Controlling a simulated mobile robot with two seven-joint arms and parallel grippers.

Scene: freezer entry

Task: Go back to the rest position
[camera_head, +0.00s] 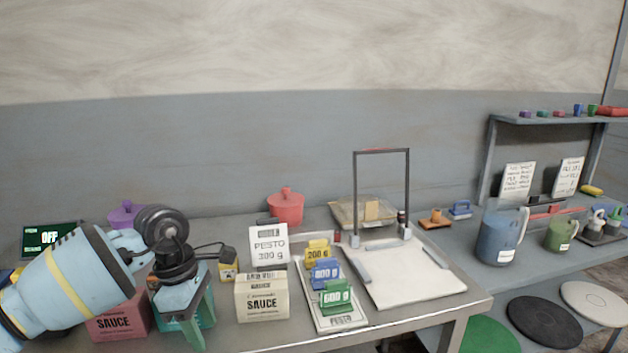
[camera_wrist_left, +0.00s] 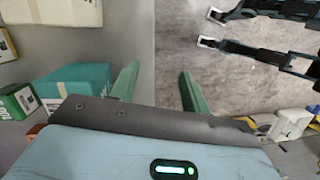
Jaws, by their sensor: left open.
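My left gripper (camera_head: 198,318) comes in from the left in the head view, pointing down over the front edge of the table. Its two green fingers are spread apart. In the left wrist view the open fingers of the gripper (camera_wrist_left: 158,88) show with nothing between them, one over the table edge and the other over the floor. A teal box (camera_wrist_left: 75,90) is beside the fingers in the wrist view, and part of it shows behind the gripper in the head view. My right gripper is not in the head view.
A pink sauce box (camera_head: 118,322) and a cream sauce box (camera_head: 262,297) flank the gripper. A tray (camera_head: 345,320) with coloured weight blocks and a white board with an upright frame (camera_head: 408,275) stand to the right. A shelf (camera_head: 535,119) is at far right.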

